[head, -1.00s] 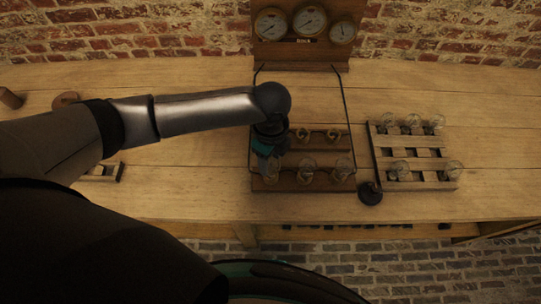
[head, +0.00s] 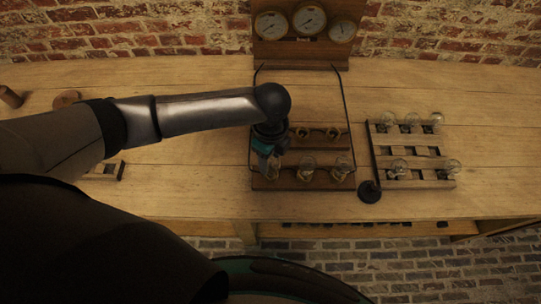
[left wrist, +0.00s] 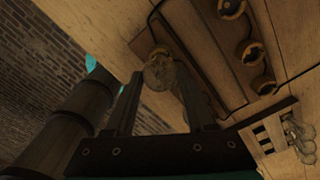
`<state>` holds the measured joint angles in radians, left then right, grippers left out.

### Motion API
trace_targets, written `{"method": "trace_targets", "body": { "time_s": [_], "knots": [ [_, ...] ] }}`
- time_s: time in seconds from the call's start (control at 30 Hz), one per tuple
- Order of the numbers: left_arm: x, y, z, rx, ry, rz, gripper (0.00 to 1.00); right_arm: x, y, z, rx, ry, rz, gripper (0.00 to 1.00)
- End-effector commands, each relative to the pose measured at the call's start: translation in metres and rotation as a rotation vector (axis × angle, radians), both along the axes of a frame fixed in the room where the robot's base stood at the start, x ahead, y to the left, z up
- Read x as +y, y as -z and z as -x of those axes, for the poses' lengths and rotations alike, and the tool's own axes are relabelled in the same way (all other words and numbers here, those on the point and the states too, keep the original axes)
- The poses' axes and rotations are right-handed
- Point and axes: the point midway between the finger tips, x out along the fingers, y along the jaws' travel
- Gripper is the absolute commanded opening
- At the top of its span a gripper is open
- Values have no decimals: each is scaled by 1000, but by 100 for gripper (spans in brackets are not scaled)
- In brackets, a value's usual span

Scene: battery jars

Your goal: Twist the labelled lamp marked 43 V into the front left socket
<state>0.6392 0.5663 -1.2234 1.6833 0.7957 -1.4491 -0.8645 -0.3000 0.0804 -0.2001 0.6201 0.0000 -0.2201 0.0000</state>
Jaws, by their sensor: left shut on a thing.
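My left gripper (head: 271,168) is over the front left of the wooden socket board (head: 290,184). In the left wrist view its two fingers (left wrist: 162,95) are shut on a clear glass lamp (left wrist: 159,71). That lamp (head: 273,171) shows only partly in the head view, at the front left socket, and its base is hidden, so I cannot tell how deep it sits. Back-row sockets (head: 303,132) (head: 333,132) look empty. No 43 V label is readable. My right gripper is not in view.
A slatted rack (head: 431,173) with several clear lamps (head: 410,121) stands right of the board. A dark round knob (head: 369,191) is between them. A gauge panel (head: 299,50) stands behind.

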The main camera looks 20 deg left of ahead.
Motion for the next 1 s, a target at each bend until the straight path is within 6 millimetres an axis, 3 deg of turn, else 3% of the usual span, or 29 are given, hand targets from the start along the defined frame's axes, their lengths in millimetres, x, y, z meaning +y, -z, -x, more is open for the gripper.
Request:
{"method": "trace_targets", "body": {
  "time_s": [0.5,1.0],
  "knots": [
    [0,0,-1,17,507,-4,0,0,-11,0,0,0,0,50],
    [0,1,-1,19,637,-5,0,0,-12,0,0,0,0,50]
  ]
}}
